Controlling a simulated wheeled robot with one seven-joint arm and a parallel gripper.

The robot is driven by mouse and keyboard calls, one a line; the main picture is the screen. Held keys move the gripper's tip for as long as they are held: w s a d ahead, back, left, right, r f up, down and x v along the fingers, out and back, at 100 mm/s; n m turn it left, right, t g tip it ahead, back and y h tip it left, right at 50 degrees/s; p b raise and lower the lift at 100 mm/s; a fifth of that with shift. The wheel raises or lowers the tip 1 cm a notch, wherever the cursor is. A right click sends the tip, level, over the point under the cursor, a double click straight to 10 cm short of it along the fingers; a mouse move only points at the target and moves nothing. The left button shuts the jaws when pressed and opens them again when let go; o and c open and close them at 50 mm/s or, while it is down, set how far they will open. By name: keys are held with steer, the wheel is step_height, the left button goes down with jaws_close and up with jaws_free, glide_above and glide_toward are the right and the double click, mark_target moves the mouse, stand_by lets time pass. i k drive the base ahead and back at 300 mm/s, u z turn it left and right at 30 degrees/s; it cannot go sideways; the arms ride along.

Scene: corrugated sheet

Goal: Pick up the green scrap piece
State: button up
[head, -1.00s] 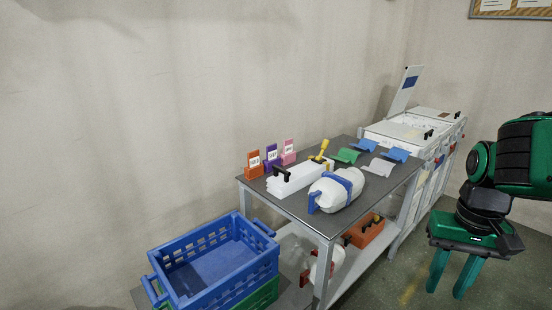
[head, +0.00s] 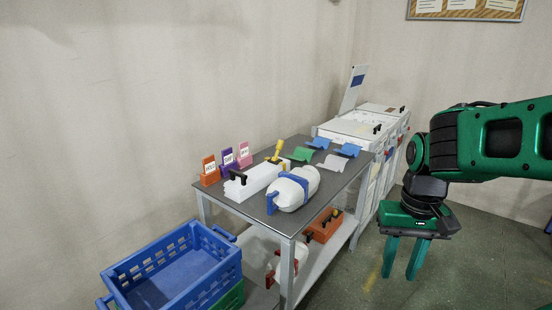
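The green scrap piece (head: 301,154) is a small bent sheet lying on the grey tabletop (head: 335,180), toward its back edge. Blue scrap pieces (head: 347,150) and a grey-white one (head: 330,163) lie close to its right. My gripper (head: 402,272) hangs to the right of the table, out over the floor, with its two green fingers pointing down. The fingers are apart with nothing between them. My gripper is well away from the green piece.
Orange, purple and pink labelled holders (head: 209,171) stand at the left. White bins (head: 352,130) stand behind. A blue crate (head: 172,270) is at front left.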

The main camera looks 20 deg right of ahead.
mark_target(305, 154)
steer(key=z, duration=0.55)
steer(key=k, duration=1.3)
steer(key=z, duration=0.85)
steer(key=i, duration=0.75)
steer(key=z, duration=0.45)
steer(key=i, duration=2.35)
steer(key=u, duration=0.8)
steer(key=i, duration=1.15)
steer(key=u, duration=0.75)
steer(key=i, duration=0.3)
steer(key=u, duration=0.15)
